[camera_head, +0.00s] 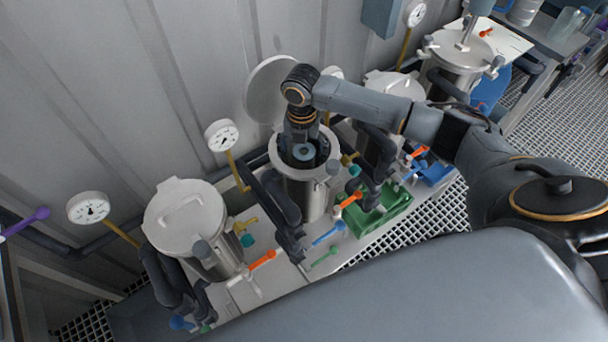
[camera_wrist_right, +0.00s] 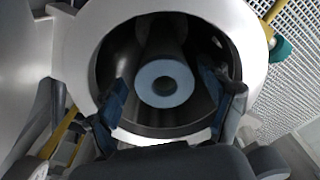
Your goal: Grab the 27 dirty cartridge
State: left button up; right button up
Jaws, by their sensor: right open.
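A cartridge (camera_wrist_right: 163,83) with a pale blue-grey round end and a dark centre hole stands inside an open steel vessel. Its top also shows in the head view (camera_head: 303,152). No number or dirt is readable on it. The open vessel (camera_head: 306,197) has its round lid (camera_head: 268,88) swung up behind it. My right gripper (camera_head: 303,143) points down into the vessel mouth. In the wrist view its two fingers (camera_wrist_right: 168,112) are apart, one on each side of the cartridge; contact cannot be seen. My left gripper is not in view.
A closed vessel (camera_head: 186,222) stands to the left, and others stand to the right. Pressure gauges (camera_head: 222,135) rise along the wall. Dark pipes and coloured valve handles (camera_head: 263,260) crowd the front. A green tray (camera_head: 384,212) lies right of the open vessel.

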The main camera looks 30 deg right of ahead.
jog(key=f+p, duration=0.1)
jog(key=f, duration=0.4)
jog(key=shift+s+d+p, duration=0.2)
jog(key=shift+p, duration=0.2)
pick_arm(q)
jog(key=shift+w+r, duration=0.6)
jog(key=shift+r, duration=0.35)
pick_arm(e)
jog(key=shift+w+f, duration=0.1)
jog(key=shift+f, duration=0.2)
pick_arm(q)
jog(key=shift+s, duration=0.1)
pick_arm(e)
grip_shut()
jog(key=shift+r, duration=0.1)
